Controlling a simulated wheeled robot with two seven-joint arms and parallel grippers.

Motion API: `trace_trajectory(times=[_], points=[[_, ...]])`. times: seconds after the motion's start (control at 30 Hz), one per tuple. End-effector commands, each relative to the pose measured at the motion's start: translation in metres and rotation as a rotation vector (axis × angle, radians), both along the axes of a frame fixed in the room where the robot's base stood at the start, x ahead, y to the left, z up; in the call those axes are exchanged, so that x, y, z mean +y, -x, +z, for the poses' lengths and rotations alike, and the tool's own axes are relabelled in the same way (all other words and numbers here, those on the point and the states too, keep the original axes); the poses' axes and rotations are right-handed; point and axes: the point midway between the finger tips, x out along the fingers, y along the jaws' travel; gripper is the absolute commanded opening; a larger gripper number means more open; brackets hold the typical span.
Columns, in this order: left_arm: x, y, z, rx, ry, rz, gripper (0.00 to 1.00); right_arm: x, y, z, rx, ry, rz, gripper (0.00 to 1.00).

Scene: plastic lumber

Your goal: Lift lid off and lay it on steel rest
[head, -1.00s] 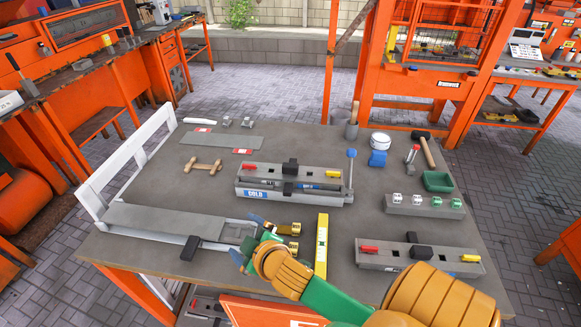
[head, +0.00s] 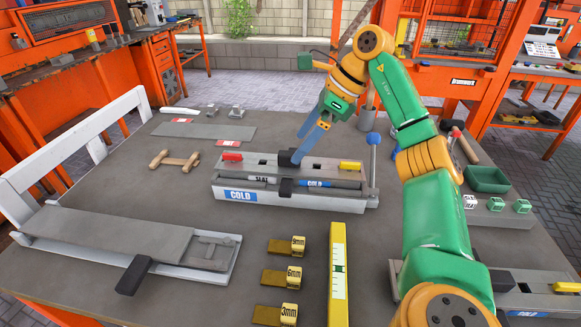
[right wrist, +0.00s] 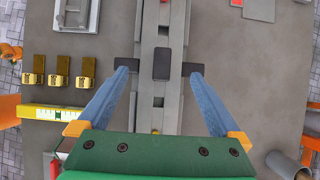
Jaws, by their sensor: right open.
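The grey mould marked COLD (head: 240,195) lies on the table. Its grey lid (head: 262,162) carries a black block handle (head: 289,158) in the middle, a red piece (head: 232,157) at the left and a yellow piece (head: 350,166) at the right. My right gripper (head: 303,150) is open with its blue fingers pointing down at the handle. In the right wrist view, the handle (right wrist: 163,64) shows between the spread fingertips of the gripper (right wrist: 158,74), apart from both. A flat grey plate (head: 204,131) with red tags lies behind left and may be the steel rest.
Several brass gauges (head: 280,277) and a yellow level (head: 338,270) lie in front. A wooden handle piece (head: 175,159) lies left. My right arm partly hides a second mould (head: 530,290).

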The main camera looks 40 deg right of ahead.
Motion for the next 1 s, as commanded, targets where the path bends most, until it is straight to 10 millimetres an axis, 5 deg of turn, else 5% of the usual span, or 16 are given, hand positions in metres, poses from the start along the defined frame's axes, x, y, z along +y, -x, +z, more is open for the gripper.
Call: trace_trajectory(times=[0.23, 0.5, 0.87, 1.0], points=[[0.001, 0.001, -0.015, 0.003, -0.002, 0.000, 0.50, 0.013, -0.020, -0.042, 0.001, -0.001, 0.003, 1.00], [0.001, 0.001, -0.014, 0.003, -0.002, 0.000, 0.50, 0.016, -0.023, -0.044, -0.003, -0.002, 0.002, 0.97], [0.001, 0.001, -0.014, 0.003, -0.002, 0.000, 0.50, 0.016, -0.023, -0.044, -0.004, -0.003, 0.003, 0.00], [0.001, 0.001, -0.014, 0.002, -0.001, 0.000, 0.50, 0.016, -0.023, -0.044, -0.005, -0.003, 0.003, 0.00]])
